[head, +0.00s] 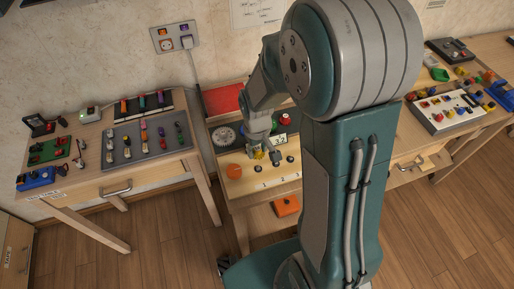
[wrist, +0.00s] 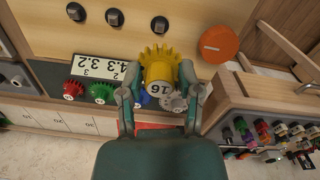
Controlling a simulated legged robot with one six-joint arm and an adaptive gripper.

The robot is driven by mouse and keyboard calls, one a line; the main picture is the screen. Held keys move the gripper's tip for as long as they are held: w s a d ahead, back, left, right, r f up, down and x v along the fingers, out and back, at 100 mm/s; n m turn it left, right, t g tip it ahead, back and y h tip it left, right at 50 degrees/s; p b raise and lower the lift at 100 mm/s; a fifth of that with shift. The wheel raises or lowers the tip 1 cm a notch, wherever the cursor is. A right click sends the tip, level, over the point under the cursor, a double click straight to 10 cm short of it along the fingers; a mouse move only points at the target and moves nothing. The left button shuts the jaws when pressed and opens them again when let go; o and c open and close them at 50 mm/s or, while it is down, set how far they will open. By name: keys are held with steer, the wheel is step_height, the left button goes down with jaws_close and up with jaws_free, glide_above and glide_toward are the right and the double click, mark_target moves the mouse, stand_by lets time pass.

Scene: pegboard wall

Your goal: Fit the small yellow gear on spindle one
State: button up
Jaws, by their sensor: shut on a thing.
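The yellow gear (wrist: 160,54), with a hub marked 16, is between the two fingers of my gripper (wrist: 157,84), which is shut on it. In the head view my gripper (head: 264,150) holds the yellow gear (head: 257,155) above the front part of the workbench board. Spindle one (wrist: 159,25) is the dark peg closest to the orange disc; it stands bare just beyond the gear in the wrist view. Two other bare pegs, spindle two (wrist: 115,17) and spindle three (wrist: 76,12), stand in the same row. The gear appears apart from spindle one.
An orange disc (wrist: 219,45) lies beside the pegs. A number card (wrist: 98,65), a red gear (wrist: 73,90) and a green gear (wrist: 101,92) are behind the pegs. A grey gear (head: 224,136) sits at the board's left. A side table (head: 70,185) with small parts stands left.

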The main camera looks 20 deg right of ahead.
mark_target(258, 167)
steer(key=shift+s+f, duration=0.1)
steer(key=shift+f, duration=2.45)
steer(key=shift+d+f, duration=0.1)
steer(key=shift+f, duration=1.25)
stand_by(0.8)
steer(key=o, duration=0.8)
steer(key=shift+o, duration=0.2)
steer(key=shift+o, duration=1)
steer(key=shift+r, duration=0.1)
steer(key=shift+r, duration=3.4)
